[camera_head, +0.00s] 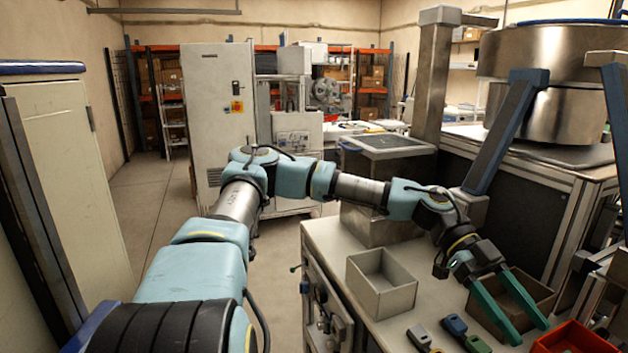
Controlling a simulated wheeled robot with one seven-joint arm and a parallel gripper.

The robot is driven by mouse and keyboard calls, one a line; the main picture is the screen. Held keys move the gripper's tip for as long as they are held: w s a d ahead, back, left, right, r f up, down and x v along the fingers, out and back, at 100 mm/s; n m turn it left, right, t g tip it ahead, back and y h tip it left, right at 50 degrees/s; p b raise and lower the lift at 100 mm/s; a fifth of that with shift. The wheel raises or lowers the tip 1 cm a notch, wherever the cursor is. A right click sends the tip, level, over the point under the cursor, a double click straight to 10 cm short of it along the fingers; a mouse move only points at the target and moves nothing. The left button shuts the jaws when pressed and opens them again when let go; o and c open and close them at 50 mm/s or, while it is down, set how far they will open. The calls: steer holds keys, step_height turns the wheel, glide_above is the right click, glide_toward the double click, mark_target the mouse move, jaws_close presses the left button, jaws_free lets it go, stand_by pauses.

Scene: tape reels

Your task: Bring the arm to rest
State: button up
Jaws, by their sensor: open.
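My arm (240,205) reaches forward from the bottom left and bends to the right over a workbench (335,258). My gripper (520,308) is at its end, with two green fingers spread apart. The fingers point down to the lower right, in front of and over a brown open box (522,284) on the bench. I see nothing between the fingers. Whether they touch the box cannot be told.
A grey open bin (382,283) stands left of my gripper. Small coloured parts (455,325) lie at the front, beside a red bin (575,338). A large metal drum machine (545,85) stands at the right. A cabinet (220,115) is behind; the floor at left (155,235) is clear.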

steer(key=a+f+n+t, duration=0.1)
steer(key=a+f+n, duration=0.1)
steer(key=f, duration=0.1)
steer(key=w+a+f+n+t+y, duration=0.1)
steer(key=a+f+n, duration=0.2)
steer(key=a+f+n+t+y, duration=0.1)
steer(key=a+f+n, duration=0.1)
steer(key=a+f, duration=0.1)
steer(key=shift+w+t, duration=0.2)
steer(key=shift+t, duration=0.2)
steer(key=w+a+f+n+t+y, duration=0.15)
steer(key=w+a+n+t, duration=0.25)
steer(key=w+a+n, duration=0.45)
steer(key=w+a+r+n+t, duration=0.4)
steer(key=a+r+n, duration=0.3)
steer(key=a, duration=0.4)
steer(key=w+a+r+n+t, duration=0.4)
steer(key=a+r+n, duration=0.1)
steer(key=a+n, duration=0.5)
step_height(320, 180, down, 11)
steer(key=s+m+g+b, duration=0.1)
steer(key=s+b, duration=0.1)
steer(key=b, duration=0.8)
steer(key=shift+a, duration=0.35)
steer(key=shift+f+y, duration=0.1)
steer(key=shift+y, duration=0.15)
